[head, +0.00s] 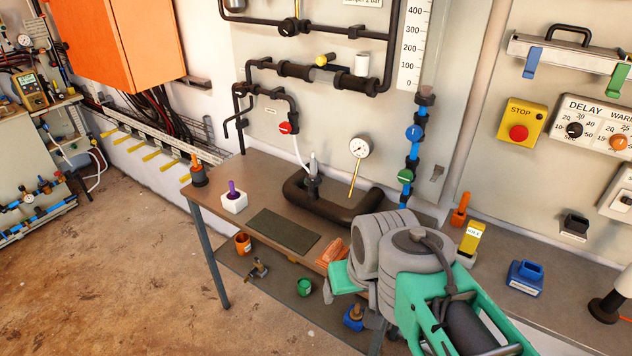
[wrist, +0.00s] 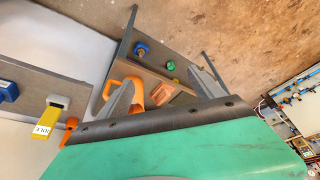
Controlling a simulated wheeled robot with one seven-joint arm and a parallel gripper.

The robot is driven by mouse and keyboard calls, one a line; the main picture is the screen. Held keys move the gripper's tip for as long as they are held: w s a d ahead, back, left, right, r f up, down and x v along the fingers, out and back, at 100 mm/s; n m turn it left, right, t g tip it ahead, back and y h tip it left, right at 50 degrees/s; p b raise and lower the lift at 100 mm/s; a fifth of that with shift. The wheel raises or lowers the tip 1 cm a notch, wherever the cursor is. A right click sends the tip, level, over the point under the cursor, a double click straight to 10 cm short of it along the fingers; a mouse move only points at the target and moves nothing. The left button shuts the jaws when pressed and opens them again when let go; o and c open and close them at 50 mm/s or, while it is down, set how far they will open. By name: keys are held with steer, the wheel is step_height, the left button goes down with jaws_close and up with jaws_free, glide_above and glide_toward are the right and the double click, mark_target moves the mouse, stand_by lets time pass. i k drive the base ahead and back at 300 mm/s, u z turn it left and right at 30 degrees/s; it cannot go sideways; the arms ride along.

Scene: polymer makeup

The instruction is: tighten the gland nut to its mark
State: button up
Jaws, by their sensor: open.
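On the bench (head: 265,173), a thick dark looped pipe (head: 335,204) carries an upright fitting (head: 313,184) with a pale tip. This may hold the gland nut, but the nut and its mark are too small to tell. My gripper (wrist: 160,77) is open in the wrist view, its two grey fingers spread with nothing held. An orange hooked thing (wrist: 131,86) shows by the left finger, and an orange ribbed block (wrist: 163,93) lies between the fingers, beyond them. In the head view my arm hides most of the gripper, at the bench's front right, apart from the fitting.
A white block (head: 233,202) with a purple peg and a dark green mat (head: 284,233) lie on the bench. Below, a shelf holds a green cup (head: 304,287).

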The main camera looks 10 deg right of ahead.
mark_target(311, 187)
steer(key=k, duration=0.6)
steer(key=u, duration=0.6)
steer(key=i, duration=1.15)
steer(key=u, duration=0.7)
